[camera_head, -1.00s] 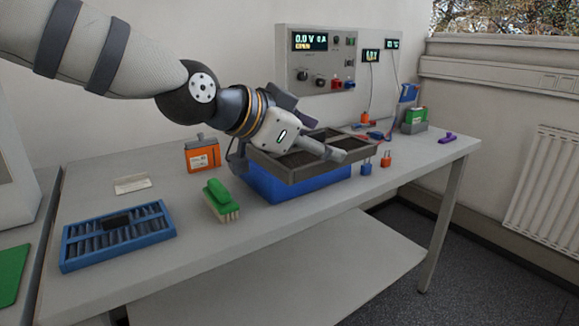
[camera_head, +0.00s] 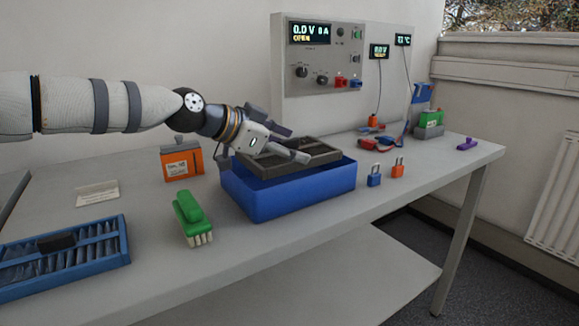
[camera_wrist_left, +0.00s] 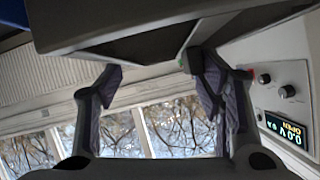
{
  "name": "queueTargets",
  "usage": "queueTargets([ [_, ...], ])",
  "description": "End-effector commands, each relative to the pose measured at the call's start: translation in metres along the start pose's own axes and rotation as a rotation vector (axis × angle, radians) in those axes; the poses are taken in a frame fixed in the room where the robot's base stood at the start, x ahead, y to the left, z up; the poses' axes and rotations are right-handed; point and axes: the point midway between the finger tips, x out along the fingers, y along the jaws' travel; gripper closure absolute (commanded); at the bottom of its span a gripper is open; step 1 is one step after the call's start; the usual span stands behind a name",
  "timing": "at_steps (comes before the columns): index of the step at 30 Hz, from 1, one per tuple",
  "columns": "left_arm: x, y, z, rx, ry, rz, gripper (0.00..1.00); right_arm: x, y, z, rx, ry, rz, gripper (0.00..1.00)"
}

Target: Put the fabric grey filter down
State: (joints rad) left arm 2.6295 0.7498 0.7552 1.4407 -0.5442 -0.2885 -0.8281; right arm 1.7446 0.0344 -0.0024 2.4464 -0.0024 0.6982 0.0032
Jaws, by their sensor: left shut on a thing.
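The grey filter (camera_head: 325,160), a dark grey frame with a divider and dark panels, is at the blue open box (camera_head: 300,200). It overlaps the box's far side in the head view; I cannot tell whether it touches the box. My left gripper (camera_head: 292,156) reaches in from the left and is shut on the filter's frame, hiding part of it. In the left wrist view the filter's dark underside (camera_wrist_left: 140,42) fills the top, at the fingertips (camera_wrist_left: 155,72). My right gripper is not in view.
A blue slatted tray (camera_head: 122,240) lies front left. Two small padlocks, blue (camera_head: 374,180) and orange (camera_head: 398,170), stand to the right. The cycler panel (camera_head: 320,75) stands behind.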

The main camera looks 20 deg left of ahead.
Motion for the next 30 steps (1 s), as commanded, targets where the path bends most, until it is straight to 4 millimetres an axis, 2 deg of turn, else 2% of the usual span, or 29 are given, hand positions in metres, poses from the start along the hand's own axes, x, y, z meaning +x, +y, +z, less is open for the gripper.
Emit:
queueTargets([
  [3,0.011,0.001,0.021,-0.004,-0.005,0.002,0.67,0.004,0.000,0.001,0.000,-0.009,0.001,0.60],
  [6,0.017,0.005,0.032,-0.001,-0.001,0.000,0.67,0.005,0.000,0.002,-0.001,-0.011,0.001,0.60],
  [12,0.017,0.004,0.030,0.000,0.001,-0.002,0.67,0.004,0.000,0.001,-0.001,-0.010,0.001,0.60],
  [26,0.022,0.008,0.041,-0.001,0.000,-0.001,0.67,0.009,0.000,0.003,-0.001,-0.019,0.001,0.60],
  [27,0.022,0.008,0.041,-0.001,-0.001,-0.001,0.37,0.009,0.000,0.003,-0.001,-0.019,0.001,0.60],
  [28,0.022,0.008,0.041,-0.001,-0.001,-0.001,0.30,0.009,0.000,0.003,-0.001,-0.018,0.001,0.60],
  [30,0.022,0.008,0.041,-0.001,0.000,-0.001,0.30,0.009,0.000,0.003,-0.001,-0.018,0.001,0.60],
])
